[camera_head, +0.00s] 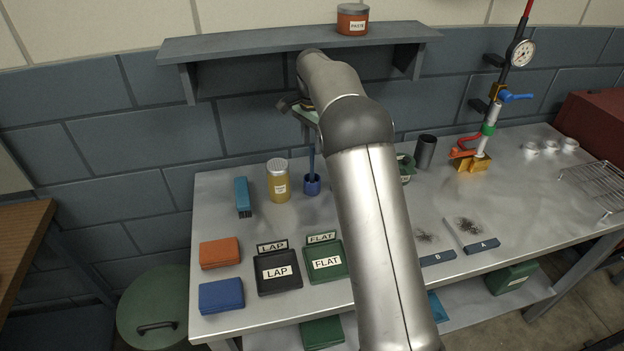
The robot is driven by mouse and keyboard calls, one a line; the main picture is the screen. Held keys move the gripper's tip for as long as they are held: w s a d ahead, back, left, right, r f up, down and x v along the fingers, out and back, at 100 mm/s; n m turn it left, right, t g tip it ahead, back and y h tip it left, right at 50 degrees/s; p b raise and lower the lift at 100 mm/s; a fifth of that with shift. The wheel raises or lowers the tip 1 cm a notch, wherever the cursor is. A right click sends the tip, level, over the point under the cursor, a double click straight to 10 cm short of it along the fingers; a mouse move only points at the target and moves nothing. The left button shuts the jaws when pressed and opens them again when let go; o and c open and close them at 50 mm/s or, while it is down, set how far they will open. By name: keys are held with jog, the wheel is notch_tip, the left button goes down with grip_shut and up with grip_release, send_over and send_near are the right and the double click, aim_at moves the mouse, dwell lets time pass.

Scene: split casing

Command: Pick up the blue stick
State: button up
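A thin dark blue stick (311,158) stands upright in a small blue cup (312,185) on the metal bench, left of my arm. My gripper (307,122) is at the top end of the stick, below and in front of the shelf. My arm and the gripper's own body hide most of its fingers. I cannot tell whether they are closed on the stick or only beside it.
A yellow jar (278,182) stands close left of the cup, with a blue brush (242,197) beyond it. A shelf (230,45) overhangs the bench. LAP (279,285) and FLAT (328,273) boxes lie in front. A dark cylinder (426,151) stands right of my arm.

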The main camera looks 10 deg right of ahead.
aim_at(312, 170)
jog(key=shift+f+p, duration=1)
jog(key=shift+f, duration=2.3)
grip_shut()
